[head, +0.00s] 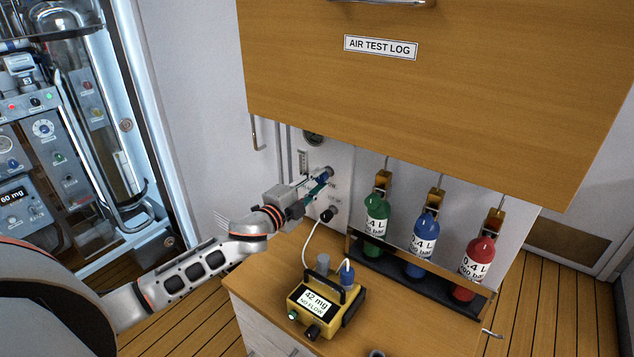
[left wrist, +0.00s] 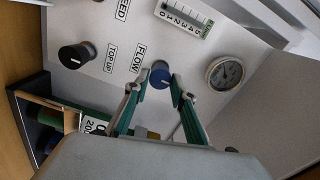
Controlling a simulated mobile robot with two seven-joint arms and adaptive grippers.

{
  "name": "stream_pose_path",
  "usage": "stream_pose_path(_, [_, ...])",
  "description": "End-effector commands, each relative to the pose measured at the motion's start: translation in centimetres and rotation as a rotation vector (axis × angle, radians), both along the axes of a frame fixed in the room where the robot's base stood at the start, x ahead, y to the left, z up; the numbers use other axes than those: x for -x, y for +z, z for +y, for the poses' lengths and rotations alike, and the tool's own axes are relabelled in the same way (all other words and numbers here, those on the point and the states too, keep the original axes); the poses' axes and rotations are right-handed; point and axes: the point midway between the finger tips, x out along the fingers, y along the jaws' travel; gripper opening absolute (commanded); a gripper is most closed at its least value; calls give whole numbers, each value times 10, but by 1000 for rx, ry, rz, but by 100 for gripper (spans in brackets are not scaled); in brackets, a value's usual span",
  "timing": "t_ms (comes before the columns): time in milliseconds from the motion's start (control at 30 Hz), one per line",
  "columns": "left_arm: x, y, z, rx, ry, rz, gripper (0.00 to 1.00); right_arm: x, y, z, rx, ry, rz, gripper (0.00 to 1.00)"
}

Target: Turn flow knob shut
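The flow knob (left wrist: 160,76) is a round blue knob beside the FLOW label on a pale panel. It lies between my left fingertips in the left wrist view. My left gripper (left wrist: 159,80) has its two teal fingers apart, one on each side of the knob. I cannot tell whether the tips touch it. In the head view my left gripper (head: 317,186) reaches the panel (head: 338,160) from the left, and its fingers partly cover the blue knob (head: 328,172). My right gripper is not in view.
A black TOP UP knob (left wrist: 76,56) sits beside the flow knob, and a round gauge (left wrist: 225,73) is on its other side. A yellow meter (head: 325,305) reading "42 mg NO FLOW" stands on the wooden counter (head: 262,285). Green, blue and red bottles (head: 421,245) stand right. A wooden cabinet (head: 450,90) overhangs.

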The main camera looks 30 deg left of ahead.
Motion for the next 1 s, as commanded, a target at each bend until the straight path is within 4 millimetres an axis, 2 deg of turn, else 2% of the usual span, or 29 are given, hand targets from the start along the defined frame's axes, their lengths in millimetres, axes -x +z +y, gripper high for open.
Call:
stream_pose_path(467, [4,-1,0,3,0,1,39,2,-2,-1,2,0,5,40])
stream_pose_path(633, [24,-1,3,3,-1,2,39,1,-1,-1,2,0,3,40])
stream_pose_path(1000, [86,-2,12,3,-1,3,39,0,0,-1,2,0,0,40])
